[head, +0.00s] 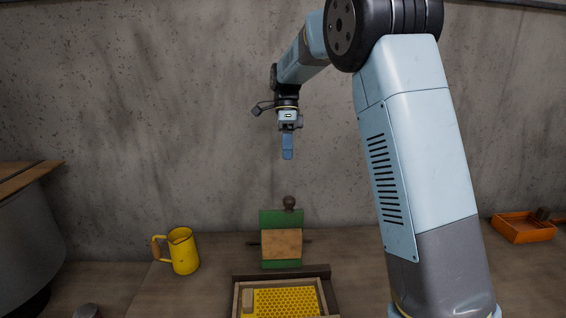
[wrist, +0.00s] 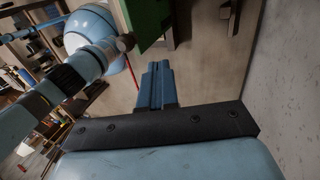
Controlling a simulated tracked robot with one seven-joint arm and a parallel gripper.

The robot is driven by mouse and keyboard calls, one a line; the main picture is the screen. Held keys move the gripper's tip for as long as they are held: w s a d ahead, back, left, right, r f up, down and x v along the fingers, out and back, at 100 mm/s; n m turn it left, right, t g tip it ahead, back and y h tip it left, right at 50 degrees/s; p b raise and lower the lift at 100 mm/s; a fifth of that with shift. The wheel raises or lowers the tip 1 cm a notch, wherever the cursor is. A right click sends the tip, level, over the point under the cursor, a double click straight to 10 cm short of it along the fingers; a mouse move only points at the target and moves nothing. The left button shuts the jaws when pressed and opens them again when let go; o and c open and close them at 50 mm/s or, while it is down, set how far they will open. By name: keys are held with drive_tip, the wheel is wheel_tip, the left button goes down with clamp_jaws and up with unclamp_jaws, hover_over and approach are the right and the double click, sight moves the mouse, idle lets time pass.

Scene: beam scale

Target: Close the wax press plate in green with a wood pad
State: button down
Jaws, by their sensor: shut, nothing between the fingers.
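The green press plate (head: 267,220) with a wood pad (head: 282,243) stands upright behind the press base in the head view, its pad facing me. A dark round knob (head: 289,202) shows at its top edge. Part of a green panel (wrist: 149,20) shows at the top of the wrist view. The press base (head: 236,298) has a wooden frame around a yellow honeycomb sheet (head: 285,302). My gripper (head: 287,155) points down above the plate, apart from it. Its blue fingers (wrist: 156,84) are together and hold nothing.
A yellow jug (head: 183,252) stands left of the press. A large grey pot (head: 28,235) with a wooden top is at the far left. An orange tray (head: 523,227) lies at the far right. A concrete wall (head: 150,110) rises behind the bench.

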drive_tip(key=s+f, duration=0.7)
drive_tip(key=f, duration=0.1)
drive_tip(key=shift+a, duration=0.1)
